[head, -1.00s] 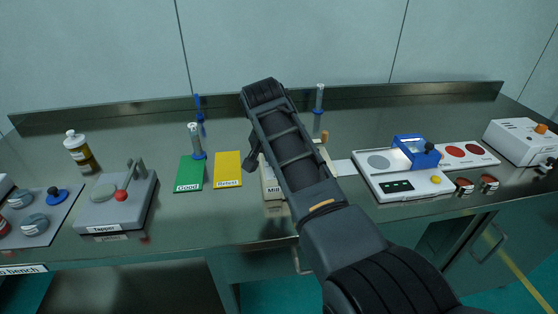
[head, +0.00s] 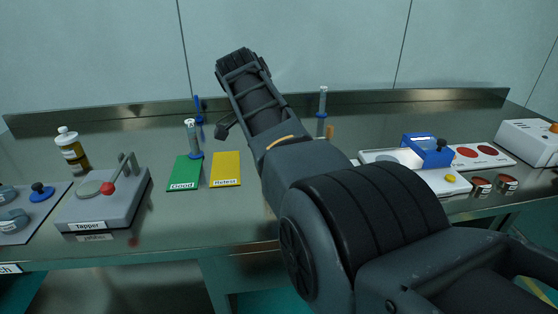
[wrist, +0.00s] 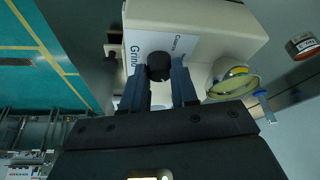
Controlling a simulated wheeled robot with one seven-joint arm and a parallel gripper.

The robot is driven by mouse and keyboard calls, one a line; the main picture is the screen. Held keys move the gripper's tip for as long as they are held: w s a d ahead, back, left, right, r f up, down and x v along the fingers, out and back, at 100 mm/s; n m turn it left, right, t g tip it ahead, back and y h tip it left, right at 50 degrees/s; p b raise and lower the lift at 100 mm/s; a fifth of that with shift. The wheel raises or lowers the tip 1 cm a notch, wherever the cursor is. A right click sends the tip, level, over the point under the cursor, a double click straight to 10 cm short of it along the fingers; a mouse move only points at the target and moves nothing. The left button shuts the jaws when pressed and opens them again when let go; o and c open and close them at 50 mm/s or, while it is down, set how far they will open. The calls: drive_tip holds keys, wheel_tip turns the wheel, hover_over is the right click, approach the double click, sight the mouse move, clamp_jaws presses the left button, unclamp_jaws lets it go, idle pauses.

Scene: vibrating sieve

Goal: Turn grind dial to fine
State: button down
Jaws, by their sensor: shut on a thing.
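The mill (wrist: 205,25) is a cream box with the words "Grind" and "Coarse" on its face in the wrist view. The black grind dial (wrist: 159,66) sits on that face, between the fingertips of my gripper (wrist: 160,78). The blue-grey fingers are shut on the dial from both sides. The dial's pointer and the "fine" mark cannot be made out. In the head view my arm hides the mill, the dial and my fingers.
A yellow-rimmed clear cup (wrist: 234,82) is close beside my right finger. In the head view, a green card (head: 186,173) and a yellow card (head: 226,169) lie left of my arm. The tapper (head: 103,205) stands farther left. A white device with a blue part (head: 428,150) stands right.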

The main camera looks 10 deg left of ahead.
idle(0.4)
drive_tip(key=c, duration=0.9)
unclamp_jaws()
drive_tip(key=b+v, duration=0.1)
drive_tip(key=v, duration=0.6)
drive_tip(key=shift+a+r, duration=0.15)
drive_tip(key=shift+r, duration=0.25)
drive_tip(key=shift+s, duration=0.15)
